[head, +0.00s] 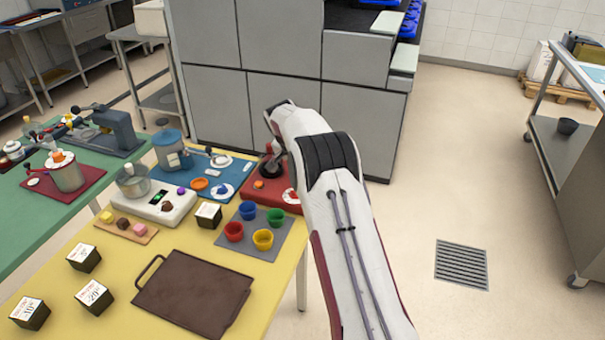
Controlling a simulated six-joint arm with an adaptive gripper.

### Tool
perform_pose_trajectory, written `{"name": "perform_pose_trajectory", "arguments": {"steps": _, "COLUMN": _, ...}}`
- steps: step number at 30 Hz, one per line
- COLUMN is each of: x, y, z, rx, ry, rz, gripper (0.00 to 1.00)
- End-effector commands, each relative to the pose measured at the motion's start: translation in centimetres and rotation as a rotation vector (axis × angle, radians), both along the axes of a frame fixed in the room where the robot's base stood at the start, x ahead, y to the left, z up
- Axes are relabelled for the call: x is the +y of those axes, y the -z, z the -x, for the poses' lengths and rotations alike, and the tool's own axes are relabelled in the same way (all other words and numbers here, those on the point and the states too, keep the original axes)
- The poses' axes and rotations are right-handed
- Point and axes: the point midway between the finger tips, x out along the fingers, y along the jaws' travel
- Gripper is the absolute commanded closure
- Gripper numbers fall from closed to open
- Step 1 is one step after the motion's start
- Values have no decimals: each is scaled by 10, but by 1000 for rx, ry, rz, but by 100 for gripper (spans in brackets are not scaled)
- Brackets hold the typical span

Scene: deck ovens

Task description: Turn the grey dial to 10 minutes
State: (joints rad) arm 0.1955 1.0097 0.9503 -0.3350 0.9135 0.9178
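I cannot make out a grey dial for certain. A round white dial with a blue centre (222,190) lies on the blue base (188,178) on the yellow table. Another white dial with a red centre (291,196) is on the red base (262,191), partly hidden by my arm. Their markings are too small to read. My gripper (268,164) points down over the red base, close to a dark part there. Its fingers are small and dark, so I cannot tell whether they are open or what they touch.
The yellow table (130,250) holds a brown tray (193,294), a white scale (158,203), coloured cups on a grey mat (260,242), and several dark blocks with white labels. A green table (25,215) adjoins at left. Grey cabinets (210,105) stand behind.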

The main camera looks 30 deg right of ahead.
Motion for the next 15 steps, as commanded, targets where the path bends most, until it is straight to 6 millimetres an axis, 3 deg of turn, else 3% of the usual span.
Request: {"name": "perform_pose_trajectory", "arguments": {"steps": 15, "x": 1, "y": 1, "z": 1, "rx": 4, "ry": 36, "rz": -1, "gripper": 99}}
